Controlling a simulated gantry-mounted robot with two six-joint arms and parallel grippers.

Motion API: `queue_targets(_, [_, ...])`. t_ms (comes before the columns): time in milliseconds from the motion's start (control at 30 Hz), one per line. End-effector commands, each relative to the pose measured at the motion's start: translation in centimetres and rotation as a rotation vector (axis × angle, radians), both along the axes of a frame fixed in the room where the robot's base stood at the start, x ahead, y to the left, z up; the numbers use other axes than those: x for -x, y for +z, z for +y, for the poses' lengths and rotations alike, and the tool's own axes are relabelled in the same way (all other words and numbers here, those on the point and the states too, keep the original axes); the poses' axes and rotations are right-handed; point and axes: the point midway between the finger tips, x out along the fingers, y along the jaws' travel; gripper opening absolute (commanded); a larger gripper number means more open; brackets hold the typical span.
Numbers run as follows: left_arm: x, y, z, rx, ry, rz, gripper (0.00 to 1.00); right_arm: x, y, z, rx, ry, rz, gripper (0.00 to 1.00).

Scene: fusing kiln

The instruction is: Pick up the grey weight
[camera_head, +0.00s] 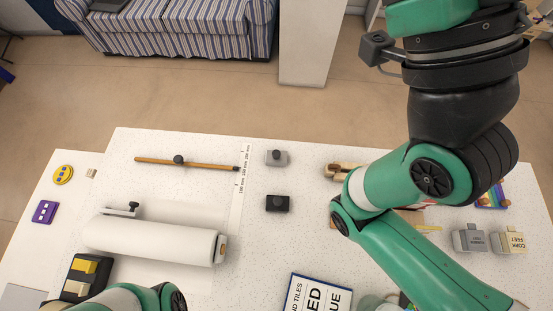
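A small grey block with a dark round knob (276,158), which looks like the grey weight, stands on the white speckled table near its far edge. A similar black block with a knob (277,203) stands just nearer to me. Another grey block with a label (468,237) stands at the right, beside a cream labelled block (508,241). My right arm crosses the right side of the view and my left arm shows at the bottom left. Neither gripper's fingers are in view. Nothing touches the grey block with the knob.
A wooden rod with a dark knob (200,164) lies left of a ruler strip (240,185). A white roll (155,240) lies at the left. A blue-edged sign (318,295) is at the bottom. My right arm partly hides wooden items (341,171).

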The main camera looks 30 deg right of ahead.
Motion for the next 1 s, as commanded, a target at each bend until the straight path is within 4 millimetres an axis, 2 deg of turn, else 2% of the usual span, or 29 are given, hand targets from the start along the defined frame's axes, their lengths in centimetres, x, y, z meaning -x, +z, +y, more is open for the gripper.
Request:
queue_targets(467, [-0.01, 0.04, 0.00, 0.000, 0.000, 0.001, 0.00, -0.01, 0.05, 0.00, 0.000, 0.000, 0.000, 0.44])
queue_targets(800, [-0.02, 0.04, 0.00, 0.000, 0.000, 0.001, 0.61, -0.02, 0.04, 0.00, 0.000, 0.000, 0.001, 0.44])
queue_targets(1000, [-0.03, 0.03, 0.00, 0.000, 0.000, 0.001, 0.62, -0.02, 0.04, 0.00, 0.000, 0.000, 0.001, 0.44])
